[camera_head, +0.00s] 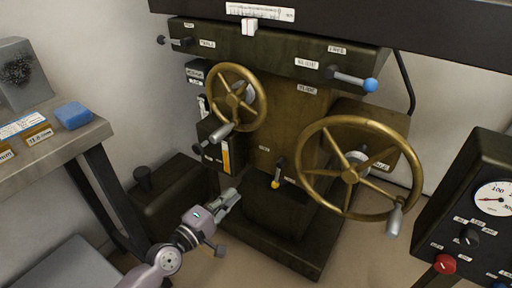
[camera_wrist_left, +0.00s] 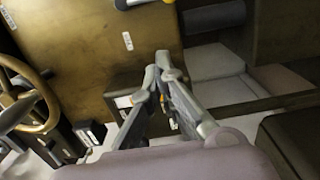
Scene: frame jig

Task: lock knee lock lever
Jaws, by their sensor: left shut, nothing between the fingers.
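A short dark lever with a yellow knob (camera_head: 276,183) hangs down on the front of the dark olive machine (camera_head: 262,150). Its label is too small to read, so I cannot confirm that it is the knee lock lever. My left gripper (camera_head: 232,196) is shut and empty, to the left of this lever and apart from it in the head view. In the left wrist view the shut fingertips (camera_wrist_left: 162,62) meet in front of the machine, with a yellow bit, perhaps the knob (camera_wrist_left: 163,59), just behind them. My right gripper is not in view.
A smaller brass handwheel (camera_head: 238,97) and a larger brass handwheel (camera_head: 355,168) flank the lever. A blue-knobbed lever (camera_head: 355,80) sits higher. A bench (camera_head: 80,140) stands at left, and a control box with a gauge (camera_head: 470,205) at right.

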